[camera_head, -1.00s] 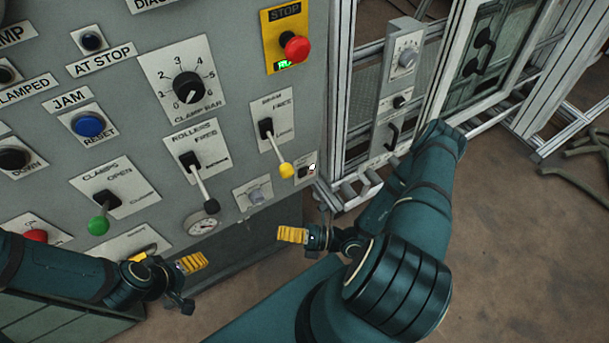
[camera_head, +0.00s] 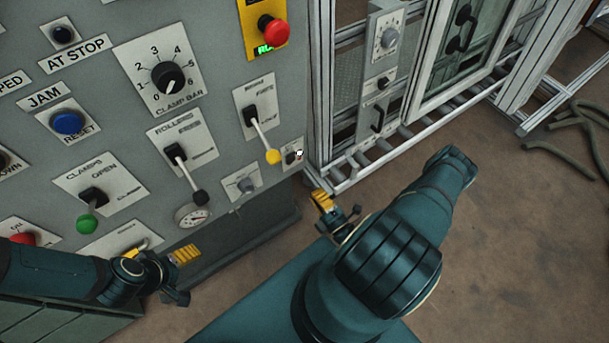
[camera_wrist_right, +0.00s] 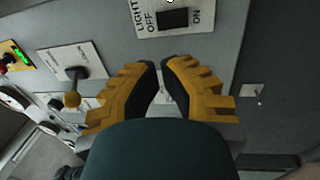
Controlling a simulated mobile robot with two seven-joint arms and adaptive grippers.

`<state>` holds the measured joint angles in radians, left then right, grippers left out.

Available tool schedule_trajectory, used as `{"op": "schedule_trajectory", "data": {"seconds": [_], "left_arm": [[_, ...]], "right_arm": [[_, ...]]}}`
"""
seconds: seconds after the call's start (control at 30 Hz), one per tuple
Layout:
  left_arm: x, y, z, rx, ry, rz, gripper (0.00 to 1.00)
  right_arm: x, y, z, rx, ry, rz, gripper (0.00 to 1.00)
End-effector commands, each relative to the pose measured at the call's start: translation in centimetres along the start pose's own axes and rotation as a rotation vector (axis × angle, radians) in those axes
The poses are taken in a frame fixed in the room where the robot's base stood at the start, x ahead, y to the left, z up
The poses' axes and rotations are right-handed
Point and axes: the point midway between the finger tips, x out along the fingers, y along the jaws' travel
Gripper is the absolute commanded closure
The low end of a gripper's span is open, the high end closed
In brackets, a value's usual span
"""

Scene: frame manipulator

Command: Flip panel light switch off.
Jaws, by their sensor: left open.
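The light switch (camera_head: 290,157) is a small black rocker on a pale plate at the lower right corner of the grey panel. In the right wrist view the black rocker (camera_wrist_right: 173,18) sits at the top, between the words OFF and ON; which side is pressed I cannot tell. My right gripper (camera_head: 321,200) is below and right of the switch, apart from it. In the right wrist view its yellow fingers (camera_wrist_right: 162,65) come together at the tips, holding nothing, below the plate. My left gripper (camera_head: 186,255) is open and empty, low before the panel.
A yellow-knobbed lever (camera_head: 272,156) stands just left of the switch, with a black-knobbed lever (camera_head: 200,197) beyond. A red stop button (camera_head: 272,30) is above. A metal frame (camera_head: 340,181) with a door stands right of the panel. Floor at right is clear except for hoses.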

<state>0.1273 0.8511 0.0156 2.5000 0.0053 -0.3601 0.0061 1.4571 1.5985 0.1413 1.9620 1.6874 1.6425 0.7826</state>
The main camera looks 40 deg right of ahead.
Motion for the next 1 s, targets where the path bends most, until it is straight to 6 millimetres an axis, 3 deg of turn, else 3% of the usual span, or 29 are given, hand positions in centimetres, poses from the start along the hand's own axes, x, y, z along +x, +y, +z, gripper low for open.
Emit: {"op": "schedule_trajectory", "data": {"seconds": [0.6, 0.8, 1.0], "left_arm": [[0.2, -0.1, 0.1, 0.0, -0.002, 0.0, 0.22], [0.3, -0.1, 0.1, 0.001, -0.003, 0.0, 0.22], [0.3, -0.1, 0.1, 0.001, -0.003, 0.0, 0.22]], "right_arm": [[11.0, 0.1, -0.1, -0.002, 0.003, 0.003, 1.0], [12.9, 0.1, -0.1, -0.002, 0.004, 0.002, 1.0], [13.4, 0.1, 0.0, -0.001, 0.002, 0.001, 1.0]]}}
